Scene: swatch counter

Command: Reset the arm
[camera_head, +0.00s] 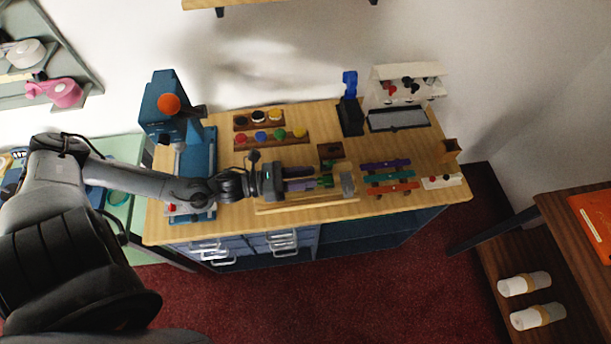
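My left arm comes in from the left and reaches over the wooden counter (228,223). My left gripper (311,179) points right, above the middle of the counter. Its two fingers look apart, with no object seen held between them. Small green pieces (326,182) show just past the fingertips; I cannot tell whether the fingers touch them. A grey block (347,184) stands a little further right. My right gripper is not in view.
A blue press (165,108) with an orange knob stands at the counter's left. Wooden racks (262,139) with coloured knobs lie behind the gripper. Purple, teal and orange strips (390,176) lie to the right. A white rack (405,90) stands at the back right.

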